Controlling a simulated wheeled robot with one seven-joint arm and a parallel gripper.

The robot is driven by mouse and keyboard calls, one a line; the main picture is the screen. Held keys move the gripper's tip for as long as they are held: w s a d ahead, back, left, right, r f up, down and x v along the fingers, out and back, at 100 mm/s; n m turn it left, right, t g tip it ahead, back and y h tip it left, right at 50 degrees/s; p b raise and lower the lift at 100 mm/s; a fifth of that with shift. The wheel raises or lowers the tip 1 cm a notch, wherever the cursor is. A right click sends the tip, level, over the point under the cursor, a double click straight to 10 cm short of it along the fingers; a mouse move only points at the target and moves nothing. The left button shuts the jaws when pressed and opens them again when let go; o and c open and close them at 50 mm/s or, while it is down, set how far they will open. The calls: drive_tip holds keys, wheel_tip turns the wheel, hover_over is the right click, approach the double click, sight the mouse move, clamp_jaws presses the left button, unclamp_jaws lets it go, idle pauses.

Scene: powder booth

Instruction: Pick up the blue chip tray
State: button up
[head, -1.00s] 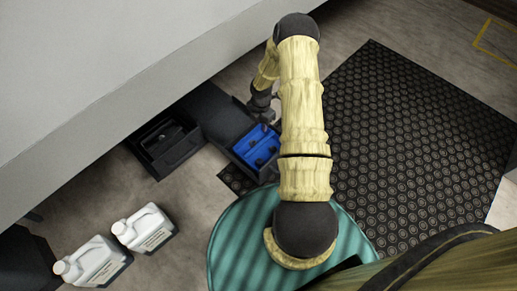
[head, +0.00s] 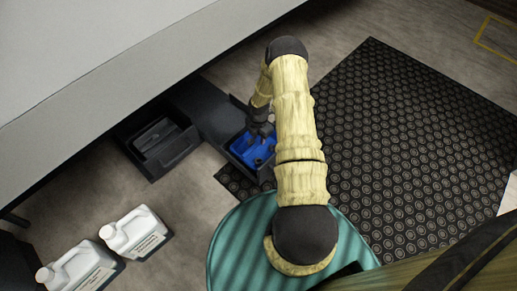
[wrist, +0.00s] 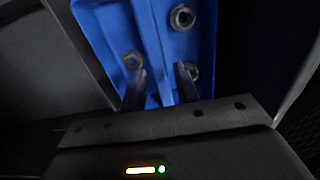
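The blue chip tray (head: 239,149) sits in a dark holder on the floor side of the grey bench, left of my forearm in the head view. In the wrist view the tray (wrist: 100,25) fills the upper middle, with several round metal nut-like pieces in it. My gripper (head: 262,131) is over the tray's far part. In the wrist view its two dark fingers (wrist: 161,86) are apart, with a raised blue ridge of the tray (wrist: 152,40) running between them. I cannot tell whether the fingers touch the ridge.
A black bin (head: 150,165) stands left of the tray. Two white jugs (head: 137,236) (head: 82,268) stand at lower left. A grey bench or panel (head: 110,75) overhangs at upper left. A black studded mat (head: 410,150) lies clear on the right. A teal ribbed round surface (head: 235,250) is in front.

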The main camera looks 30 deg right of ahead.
sight(258, 142)
drive_tip(key=shift+f, duration=0.1)
wheel_tip(258, 142, down, 5)
drive_tip(key=b, duration=0.4)
drive_tip(key=shift+w+a, duration=0.1)
drive_tip(key=shift+w, duration=0.05)
idle(0.3)
clamp_jaws()
